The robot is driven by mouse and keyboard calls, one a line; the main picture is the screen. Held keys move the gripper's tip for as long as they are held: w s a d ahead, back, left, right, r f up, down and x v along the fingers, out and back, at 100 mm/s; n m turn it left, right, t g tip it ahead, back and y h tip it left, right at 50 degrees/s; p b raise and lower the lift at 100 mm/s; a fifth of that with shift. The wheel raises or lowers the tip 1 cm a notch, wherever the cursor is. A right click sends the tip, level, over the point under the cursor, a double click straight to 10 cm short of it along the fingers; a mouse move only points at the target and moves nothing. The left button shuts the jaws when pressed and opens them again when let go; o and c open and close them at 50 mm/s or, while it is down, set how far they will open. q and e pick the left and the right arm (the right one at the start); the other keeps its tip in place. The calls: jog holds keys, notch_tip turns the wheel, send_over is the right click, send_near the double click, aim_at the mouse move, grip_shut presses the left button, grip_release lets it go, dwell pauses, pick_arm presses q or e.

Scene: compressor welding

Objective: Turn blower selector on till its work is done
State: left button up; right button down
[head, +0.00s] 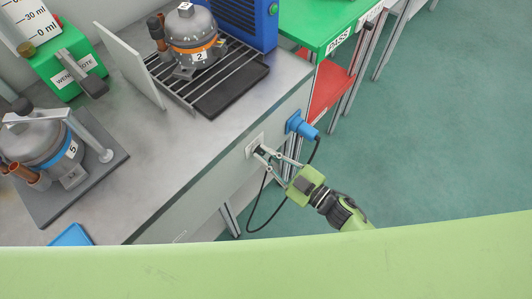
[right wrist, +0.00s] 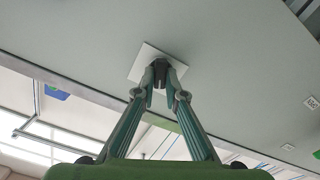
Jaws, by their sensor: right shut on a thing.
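The blower selector (head: 262,150) is a small dark knob on a pale square plate (head: 249,143) on the bench's front panel. My right gripper (head: 266,155) is at the plate with its fingers shut on the knob. In the right wrist view the fingertips (right wrist: 161,80) close around the dark knob (right wrist: 160,66) in front of the white plate (right wrist: 140,60); the fingers hide part of it. The blue blower (head: 240,15) stands on the bench at the back. A compressor (head: 192,35) with an orange band stands on the black rack in front of it. My left gripper is not in view.
A blue plug (head: 301,127) with a black cable (head: 262,215) sits on the panel beside my right gripper. A second compressor (head: 35,140) with a blue band stands on a grey plate at left. A green table (head: 318,20) is at the back right. The floor at right is clear.

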jog(key=shift+r+m+p, duration=0.15)
jog(key=shift+m+p, duration=0.65)
jog(key=shift+m, duration=0.4)
jog(key=m+p, duration=0.1)
jog(key=m, duration=0.1)
jog(key=shift+d+m, duration=0.1)
jog(key=shift+m, duration=0.2)
jog(key=m+p, duration=0.1)
jog(key=m, duration=0.1)
jog(key=shift+w+m, duration=0.1)
jog(key=shift+m, duration=1.6)
jog(key=shift+d, duration=0.1)
jog(key=c, duration=2.1)
grip_release()
